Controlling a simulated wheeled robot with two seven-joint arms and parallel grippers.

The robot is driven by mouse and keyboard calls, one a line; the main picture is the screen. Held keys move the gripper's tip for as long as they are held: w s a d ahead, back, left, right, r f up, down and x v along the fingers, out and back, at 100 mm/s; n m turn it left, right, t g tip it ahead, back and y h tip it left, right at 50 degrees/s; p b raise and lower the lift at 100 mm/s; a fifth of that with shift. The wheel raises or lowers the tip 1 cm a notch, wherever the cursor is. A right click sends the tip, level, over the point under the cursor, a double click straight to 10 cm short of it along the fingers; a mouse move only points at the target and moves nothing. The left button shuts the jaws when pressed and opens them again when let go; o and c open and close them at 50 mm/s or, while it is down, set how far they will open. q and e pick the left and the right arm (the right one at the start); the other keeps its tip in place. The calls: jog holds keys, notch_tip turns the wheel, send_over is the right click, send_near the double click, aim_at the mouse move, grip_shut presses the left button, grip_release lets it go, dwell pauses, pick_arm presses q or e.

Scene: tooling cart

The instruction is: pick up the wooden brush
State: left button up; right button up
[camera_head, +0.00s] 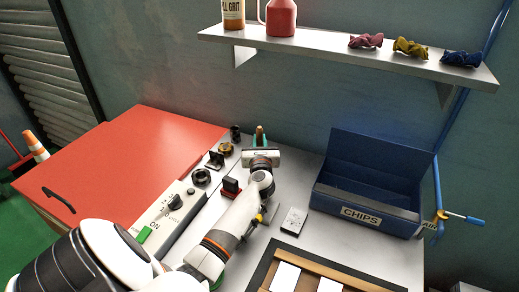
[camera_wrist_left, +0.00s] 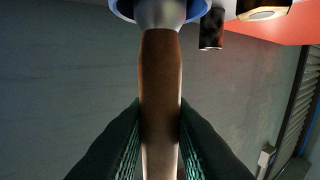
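The wooden brush (camera_head: 260,131) stands near the back wall, the top of its brown handle showing beyond my left gripper (camera_head: 260,142). In the left wrist view the handle (camera_wrist_left: 160,85) runs lengthwise between the dark ridged fingers of the left gripper (camera_wrist_left: 160,140), which lie against both its sides. The handle meets a pale metal collar at the top of that view, with a blue rim (camera_wrist_left: 122,8) around it. The bristles are hidden. My right gripper is not in view.
A blue CHIPS bin (camera_head: 377,180) stands to the right, under a shelf (camera_head: 350,57) with bottles and rags. A wood-edged tray (camera_head: 330,270) is in front.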

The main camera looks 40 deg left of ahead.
aim_at(260, 127)
pick_arm(q)
grip_shut()
jog(key=shift+r, duration=0.1)
notch_tip(260, 127, up, 8)
jog(key=shift+r+p, duration=0.25)
jog(key=shift+p, duration=0.7)
jog(key=shift+r, duration=0.65)
